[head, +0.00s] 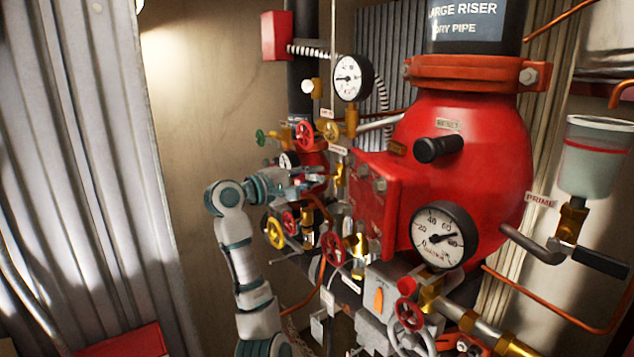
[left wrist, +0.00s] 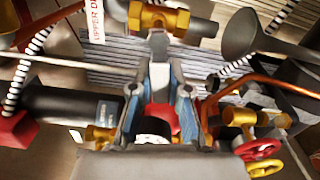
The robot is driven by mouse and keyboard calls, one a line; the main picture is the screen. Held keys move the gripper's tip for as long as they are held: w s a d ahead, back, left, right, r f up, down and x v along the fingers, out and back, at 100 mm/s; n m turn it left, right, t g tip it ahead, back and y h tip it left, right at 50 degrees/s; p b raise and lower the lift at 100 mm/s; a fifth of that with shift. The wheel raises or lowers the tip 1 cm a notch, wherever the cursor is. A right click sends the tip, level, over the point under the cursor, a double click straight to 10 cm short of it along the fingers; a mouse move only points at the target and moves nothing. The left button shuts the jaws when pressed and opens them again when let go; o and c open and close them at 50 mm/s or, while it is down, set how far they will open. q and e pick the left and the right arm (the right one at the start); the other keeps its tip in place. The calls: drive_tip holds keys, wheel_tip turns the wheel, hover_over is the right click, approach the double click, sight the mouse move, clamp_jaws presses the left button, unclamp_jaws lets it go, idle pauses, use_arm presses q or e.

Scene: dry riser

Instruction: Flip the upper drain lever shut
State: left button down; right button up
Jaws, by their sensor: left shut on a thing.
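In the left wrist view, a brass valve (left wrist: 160,18) sits beside a white label (left wrist: 95,20) whose visible part reads "UPPER D". A grey lever (left wrist: 158,44) extends from this valve toward my left gripper (left wrist: 158,78). The blue-grey fingers stand on either side of the lever's lower end and are shut on it; the fingers hide part of the grip. In the head view my left gripper (head: 316,181) is among the small valves left of the red riser body (head: 470,150). There the lever is too small to make out clearly. My right gripper is not in view.
Red handwheels (head: 332,248) and a yellow handwheel (head: 275,232) crowd the space below my left gripper. A pressure gauge (head: 352,78) stands above it. A copper pipe (left wrist: 245,88) passes close to the fingers. Free room lies left, before the corrugated wall (head: 90,150).

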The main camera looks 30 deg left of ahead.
use_arm(q)
drive_tip(key=shift+a+r+m, duration=0.1)
drive_tip(key=shift+r+m, duration=0.15)
drive_tip(key=shift+m, duration=0.55)
drive_tip(key=c, duration=1.2)
unclamp_jaws()
drive_tip(key=shift+s, duration=0.1)
drive_tip(key=shift+o, duration=0.4)
drive_tip(key=shift+s+r, duration=0.15)
drive_tip(key=shift+s, duration=0.1)
drive_tip(key=v, duration=1.2)
drive_tip(key=shift+a, duration=0.4)
drive_tip(key=shift+s+d, duration=0.1)
